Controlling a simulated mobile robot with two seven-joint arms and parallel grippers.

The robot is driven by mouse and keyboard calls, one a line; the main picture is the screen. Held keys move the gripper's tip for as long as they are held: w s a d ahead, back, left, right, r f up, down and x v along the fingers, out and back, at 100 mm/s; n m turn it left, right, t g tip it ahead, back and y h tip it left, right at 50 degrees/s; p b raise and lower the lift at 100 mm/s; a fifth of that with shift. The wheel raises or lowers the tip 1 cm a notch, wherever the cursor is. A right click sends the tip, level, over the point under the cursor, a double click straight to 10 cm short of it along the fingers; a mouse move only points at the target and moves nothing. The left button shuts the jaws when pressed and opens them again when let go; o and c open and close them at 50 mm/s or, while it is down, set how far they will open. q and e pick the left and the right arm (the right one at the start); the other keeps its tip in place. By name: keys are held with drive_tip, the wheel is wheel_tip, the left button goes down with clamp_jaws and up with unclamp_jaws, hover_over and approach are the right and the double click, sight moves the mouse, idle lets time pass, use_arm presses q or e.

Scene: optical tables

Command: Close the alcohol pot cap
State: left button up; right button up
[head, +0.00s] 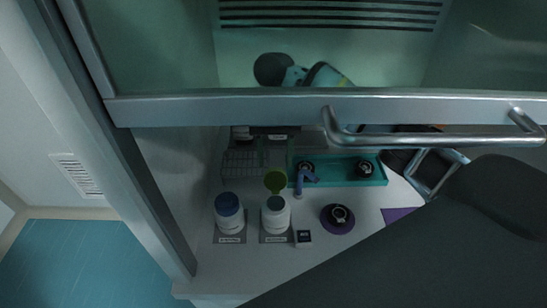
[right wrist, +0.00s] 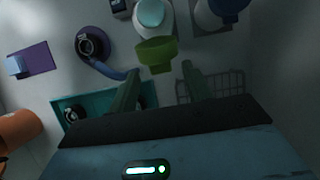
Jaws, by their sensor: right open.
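The alcohol pot (head: 275,222) is a white round pot standing on a labelled dark mat inside the hood. Its mouth is uncovered. The green cap (head: 275,182) stands raised at the pot's far side, tilted up. In the right wrist view the pot's mouth (right wrist: 151,13) shows pale teal, with the green cap (right wrist: 157,52) beside it. My right gripper (head: 276,158) is open just behind the cap. Its two fingers (right wrist: 160,70) straddle the near side of the cap; I cannot tell whether they touch it. My left gripper is not in view.
A blue-capped white pot (head: 229,222) stands left of the alcohol pot. A small dark block (head: 304,238) and a purple round base (head: 337,222) stand to the right. A teal tray (head: 372,180) and wire rack (head: 238,165) lie behind. The sash rail (head: 230,108) crosses above.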

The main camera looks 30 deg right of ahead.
drive_tip(key=shift+s+a+f, duration=0.1)
drive_tip(key=shift+s+f, duration=0.15)
drive_tip(key=shift+f, duration=0.25)
